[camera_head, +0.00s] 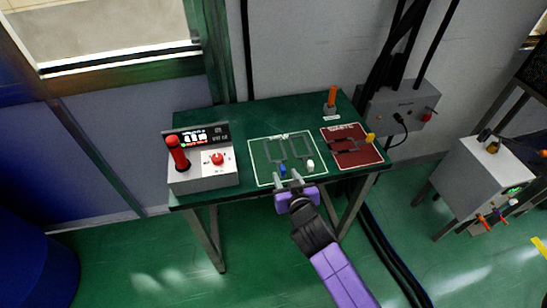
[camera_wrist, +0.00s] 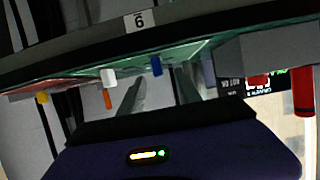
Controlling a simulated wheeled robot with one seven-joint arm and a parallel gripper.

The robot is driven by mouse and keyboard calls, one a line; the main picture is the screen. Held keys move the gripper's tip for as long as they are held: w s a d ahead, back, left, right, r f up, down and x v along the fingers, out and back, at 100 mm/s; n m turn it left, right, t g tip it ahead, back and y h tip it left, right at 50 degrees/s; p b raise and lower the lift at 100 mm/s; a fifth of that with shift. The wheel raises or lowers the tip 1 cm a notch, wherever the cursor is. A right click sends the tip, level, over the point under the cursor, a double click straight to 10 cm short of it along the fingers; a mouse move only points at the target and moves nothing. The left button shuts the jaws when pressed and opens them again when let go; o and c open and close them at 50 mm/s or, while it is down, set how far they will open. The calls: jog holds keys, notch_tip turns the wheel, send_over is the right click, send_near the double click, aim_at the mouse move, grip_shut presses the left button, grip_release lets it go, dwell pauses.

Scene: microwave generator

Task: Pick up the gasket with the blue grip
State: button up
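The gasket's blue grip (camera_head: 283,170) stands near the front edge of the green panel on the table. It also shows in the wrist view (camera_wrist: 157,66), which is upside down, between the lines of my two fingers. The gasket body under it is too small to make out. My gripper (camera_head: 287,178) is open, its two grey fingers apart, at the table's front edge just short of the blue grip. In the wrist view my gripper (camera_wrist: 158,85) holds nothing between its fingers. I cannot tell whether the fingertips reach past the grip.
A white grip (camera_head: 310,166) stands close to the right on the same green panel (camera_head: 258,153). A red panel (camera_head: 344,148) with a yellow grip (camera_head: 370,138) lies further right. An orange handle (camera_head: 332,96) stands at the back. A control box (camera_head: 203,178) with red controls fills the left end.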

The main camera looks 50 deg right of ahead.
aim_at(283, 167)
jog(key=shift+d+r+p+x, duration=0.15)
jog(key=shift+p+x, duration=0.25)
jog(key=shift+x, duration=1.15)
jog(key=shift+d+r+p+x, duration=0.15)
jog(key=shift+p+x, duration=0.2)
jog(key=shift+x, duration=1.15)
grip_shut()
